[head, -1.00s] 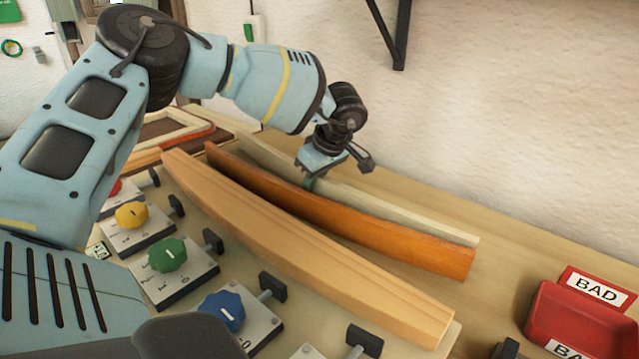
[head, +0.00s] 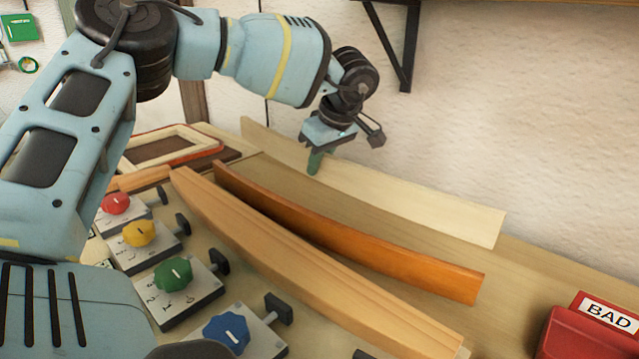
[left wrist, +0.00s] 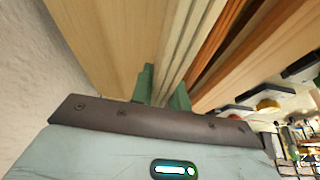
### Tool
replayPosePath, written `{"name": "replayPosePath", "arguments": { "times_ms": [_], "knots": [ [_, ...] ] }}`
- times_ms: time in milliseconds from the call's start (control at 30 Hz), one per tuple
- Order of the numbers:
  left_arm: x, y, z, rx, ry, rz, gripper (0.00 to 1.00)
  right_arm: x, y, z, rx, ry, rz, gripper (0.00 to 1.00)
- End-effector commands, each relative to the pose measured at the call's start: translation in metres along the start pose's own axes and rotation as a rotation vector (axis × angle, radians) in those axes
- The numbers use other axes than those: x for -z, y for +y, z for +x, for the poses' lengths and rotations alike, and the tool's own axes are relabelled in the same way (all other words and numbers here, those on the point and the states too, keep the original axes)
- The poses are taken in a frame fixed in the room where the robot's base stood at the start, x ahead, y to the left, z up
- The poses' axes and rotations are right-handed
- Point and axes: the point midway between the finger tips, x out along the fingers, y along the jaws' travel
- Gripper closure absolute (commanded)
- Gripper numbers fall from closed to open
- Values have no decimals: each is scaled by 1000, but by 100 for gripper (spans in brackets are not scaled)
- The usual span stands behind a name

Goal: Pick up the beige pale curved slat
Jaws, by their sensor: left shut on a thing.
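The beige pale curved slat (head: 420,198) is the rearmost of three long slats in the head view, near the white wall. My left gripper (head: 315,162) is shut on it, left of its middle, from above. The slat stands on edge, apart from the orange slat, and appears raised above the bench. In the left wrist view, the green fingers (left wrist: 162,92) stand on either side of a pale strip, the slat's edge (left wrist: 178,58). My right gripper is not in view.
An orange-brown curved slat (head: 350,238) and a thicker light-wood slat (head: 300,258) lie in front. Several coloured knobs on plates, one blue (head: 227,332), line the near side. A red BAD bin (head: 590,338) stands at right. A black bracket (head: 408,50) is on the wall.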

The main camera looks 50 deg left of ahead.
Motion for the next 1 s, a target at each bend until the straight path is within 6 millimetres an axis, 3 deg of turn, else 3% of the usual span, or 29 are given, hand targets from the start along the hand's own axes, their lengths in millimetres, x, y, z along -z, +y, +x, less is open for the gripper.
{"name": "replayPosePath", "arguments": {
  "times_ms": [100, 367, 1000],
  "knots": [
    [9, 1, -22, -5, 2, -2, 100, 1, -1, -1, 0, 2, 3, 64],
    [7, -32, -22, -4, -1, 2, 100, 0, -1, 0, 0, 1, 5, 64],
    [2, -151, -24, -5, -1, 0, 100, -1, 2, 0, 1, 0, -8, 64]
  ]
}}
